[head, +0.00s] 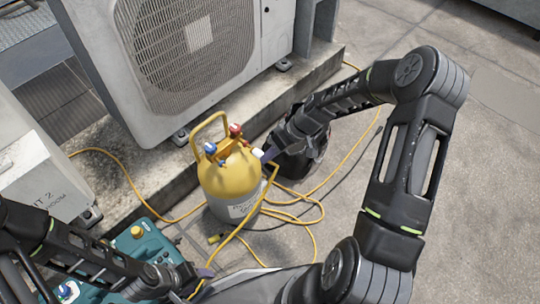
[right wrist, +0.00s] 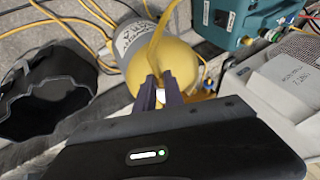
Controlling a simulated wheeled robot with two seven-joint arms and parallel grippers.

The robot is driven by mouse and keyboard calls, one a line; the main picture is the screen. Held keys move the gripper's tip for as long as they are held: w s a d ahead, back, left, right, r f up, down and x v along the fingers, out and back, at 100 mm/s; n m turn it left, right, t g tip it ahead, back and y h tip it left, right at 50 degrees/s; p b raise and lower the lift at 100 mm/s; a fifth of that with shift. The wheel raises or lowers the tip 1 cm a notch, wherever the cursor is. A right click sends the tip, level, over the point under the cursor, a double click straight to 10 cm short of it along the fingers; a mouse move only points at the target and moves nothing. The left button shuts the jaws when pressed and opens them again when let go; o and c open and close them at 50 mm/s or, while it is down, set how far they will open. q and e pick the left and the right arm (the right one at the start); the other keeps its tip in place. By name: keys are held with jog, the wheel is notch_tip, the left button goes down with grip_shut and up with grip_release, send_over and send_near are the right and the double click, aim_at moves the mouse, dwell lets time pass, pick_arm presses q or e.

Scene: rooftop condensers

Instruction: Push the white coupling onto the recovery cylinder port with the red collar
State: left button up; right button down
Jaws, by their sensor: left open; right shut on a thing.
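The recovery cylinder (head: 228,178), yellow on top and grey below, stands upright on the paving. My right gripper (head: 264,155) is shut on the white coupling (head: 257,153), at the right of the cylinder's top, apart from the red collar. In the right wrist view, the coupling (right wrist: 161,96) shows between the fingertips; the red collar cannot be made out there. My left gripper (head: 204,273) is open, low in the head view beside the teal machine; its fingers are partly hidden.
A yellow hose (head: 310,205) lies in loops on the ground around the cylinder. A black open bag (right wrist: 45,92) stands close to it, behind my right gripper. The teal machine (head: 152,258) is at the lower left. A large condenser (head: 190,60) stands behind on a concrete ledge.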

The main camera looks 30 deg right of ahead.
jog(key=shift+w+a+b, duration=0.25)
jog(key=shift+w, duration=0.4)
jog(key=shift+w+a+b, duration=0.25)
jog(key=shift+w, duration=0.35)
dwell(1.8)
jog(key=c, duration=1.4)
grip_release()
jog(key=shift+o, duration=0.2)
jog(key=s+d, duration=0.2)
jog(key=s, duration=0.5)
jog(key=shift+d, duration=0.4)
